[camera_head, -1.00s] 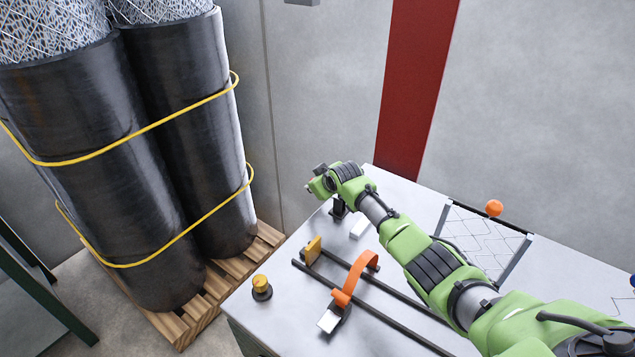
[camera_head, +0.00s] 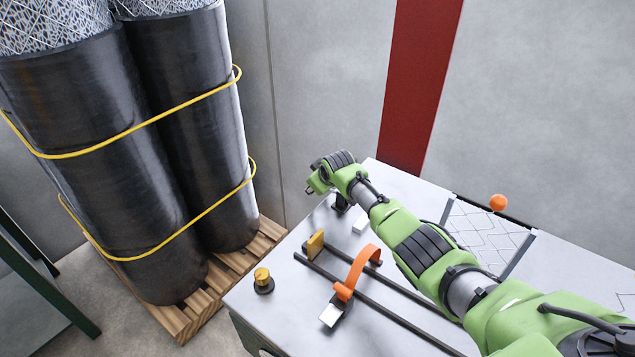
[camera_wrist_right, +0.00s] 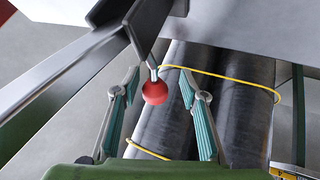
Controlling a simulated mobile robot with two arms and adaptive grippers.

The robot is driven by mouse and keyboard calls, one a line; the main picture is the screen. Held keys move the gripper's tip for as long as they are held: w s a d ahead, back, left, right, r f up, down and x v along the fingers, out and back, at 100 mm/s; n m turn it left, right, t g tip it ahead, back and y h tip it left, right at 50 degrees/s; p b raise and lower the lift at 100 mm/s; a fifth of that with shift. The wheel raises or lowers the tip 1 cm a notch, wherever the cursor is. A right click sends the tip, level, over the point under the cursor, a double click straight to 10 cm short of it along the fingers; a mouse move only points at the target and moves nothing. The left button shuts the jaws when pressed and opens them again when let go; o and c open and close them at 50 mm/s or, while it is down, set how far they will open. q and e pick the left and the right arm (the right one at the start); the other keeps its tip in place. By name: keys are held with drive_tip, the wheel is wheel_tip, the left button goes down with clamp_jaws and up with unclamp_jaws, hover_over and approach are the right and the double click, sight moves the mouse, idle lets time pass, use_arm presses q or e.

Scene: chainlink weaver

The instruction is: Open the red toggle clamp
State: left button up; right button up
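The red toggle clamp shows in the right wrist view as a round red knob (camera_wrist_right: 155,93) on a short metal stem under a dark lever arm (camera_wrist_right: 150,25). My right gripper (camera_wrist_right: 160,80) is open, its two teal-padded fingers standing either side of the knob with a gap on both sides. In the head view my right arm reaches in from the right to the table's far left corner. There the arm hides the knob, and the fingers cannot be made out. My left gripper is in neither view.
The table (camera_head: 290,310) carries two dark rails with an orange curved handle (camera_head: 358,270), a yellow block (camera_head: 315,244) and a yellow button (camera_head: 263,279). An orange ball (camera_head: 498,202) sits near wire mesh (camera_head: 485,235). Tall black-wrapped rolls (camera_head: 90,150) stand on a pallet (camera_head: 255,252) at left.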

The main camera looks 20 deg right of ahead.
drive_tip(key=shift+w+d+r, duration=0.1)
drive_tip(key=shift+r, duration=0.2)
drive_tip(key=shift+r, duration=0.15)
drive_tip(key=v, duration=1.1)
drive_tip(key=shift+s, duration=0.35)
